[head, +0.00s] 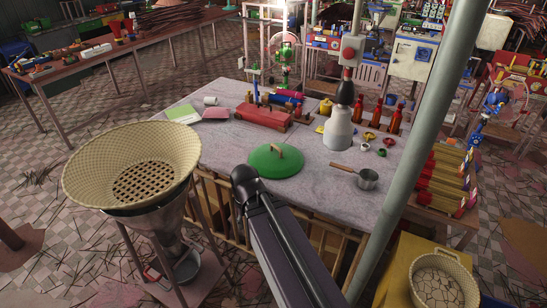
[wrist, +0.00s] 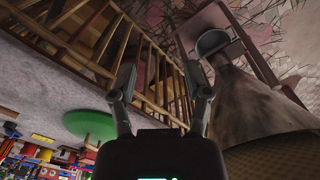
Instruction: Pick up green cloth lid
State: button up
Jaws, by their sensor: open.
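The green cloth lid (head: 274,166) is a round, slightly domed disc with a tan handle on top. It lies on the grey-topped table (head: 222,150) near its front edge. In the wrist view the lid (wrist: 90,124) shows at the lower left, beyond one finger and apart from it. My gripper (wrist: 162,82) is open and empty, with wooden slats and floor seen between its fingers. In the head view my arm's dark joint is just left of the lid, and the gripper itself is hidden.
A metal funnel (wrist: 245,105) with a woven basket (head: 85,180) stands left of the table, close to my gripper's right side. Wooden slats (wrist: 150,85) run below the table edge. A small pot (head: 367,179), grey bottle (head: 338,130) and red box (head: 262,118) surround the lid.

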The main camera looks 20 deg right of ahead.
dwell(0.3)
jog(key=n+t+h+b, duration=0.5)
jog(key=t+h+b, duration=0.3)
jog(key=h+b, duration=0.15)
send_near(277, 147)
notch_tip(277, 147, up, 2)
jog(key=s+a, duration=0.2)
jog(key=shift+w+d+y+b, duration=0.15)
jog(key=shift+y+b, duration=0.15)
jog(key=shift+y, duration=0.05)
jog(key=b+x, duration=0.4)
jog(key=x, duration=0.3)
jog(key=shift+w+d+f, duration=0.15)
jog(key=shift+f, duration=0.1)
jog(key=shift+w+d+f, duration=0.15)
jog(key=shift+w+d, duration=0.1)
jog(key=shift+d, duration=0.1)
jog(key=shift+b, duration=0.3)
